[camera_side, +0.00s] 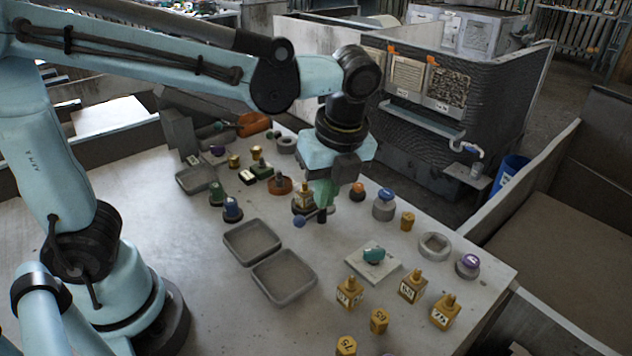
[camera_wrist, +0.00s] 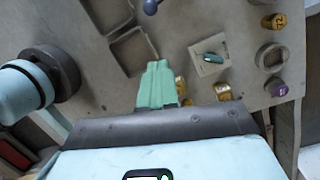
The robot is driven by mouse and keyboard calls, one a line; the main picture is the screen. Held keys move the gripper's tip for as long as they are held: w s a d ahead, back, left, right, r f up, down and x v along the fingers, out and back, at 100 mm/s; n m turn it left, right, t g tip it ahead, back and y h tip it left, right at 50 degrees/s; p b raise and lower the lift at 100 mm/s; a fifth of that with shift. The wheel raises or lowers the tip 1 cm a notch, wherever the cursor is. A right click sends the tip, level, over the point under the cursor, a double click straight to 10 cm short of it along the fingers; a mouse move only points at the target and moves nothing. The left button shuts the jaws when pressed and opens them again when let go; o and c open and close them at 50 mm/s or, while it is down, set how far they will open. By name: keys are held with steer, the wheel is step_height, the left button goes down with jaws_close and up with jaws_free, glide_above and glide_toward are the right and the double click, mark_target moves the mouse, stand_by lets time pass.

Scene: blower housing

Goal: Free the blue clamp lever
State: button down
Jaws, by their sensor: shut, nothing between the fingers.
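The blue clamp lever appears to be the one with a round blue knob (camera_side: 299,221), low beside a yellow block (camera_side: 304,192) on a dark round base. The same knob shows at the top edge of the wrist view (camera_wrist: 150,6). Its shaft and pivot are mostly hidden, so I cannot tell its clamping position. My gripper (camera_side: 322,208) points down with its green fingers together and empty, just right of the yellow block and the knob. In the wrist view the closed fingers (camera_wrist: 158,68) are below the knob, apart from it in the picture.
Two empty grey trays (camera_side: 282,276) lie left of and in front of the gripper. A teal part on a pale square plate (camera_side: 372,262), several yellow weights (camera_side: 350,292) and a grey ring (camera_side: 434,246) stand to the right. A blue-topped grey cylinder (camera_side: 384,206) is behind right.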

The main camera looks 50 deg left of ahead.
mark_target(314, 215)
steer(key=f, duration=0.2)
steer(key=f+n, duration=0.1)
steer(key=f, duration=0.2)
steer(key=a+f+n, duration=0.1)
steer(key=f, duration=0.2)
steer(key=shift+f+y, duration=0.25)
steer(key=shift+y, duration=0.15)
steer(key=shift+a+f+n, duration=0.2)
steer(key=shift+a+n, duration=0.1)
steer(key=shift+a, duration=0.95)
steer(key=shift+w+a+f, duration=0.1)
steer(key=shift+a+f, duration=0.05)
steer(key=shift+a, duration=0.55)
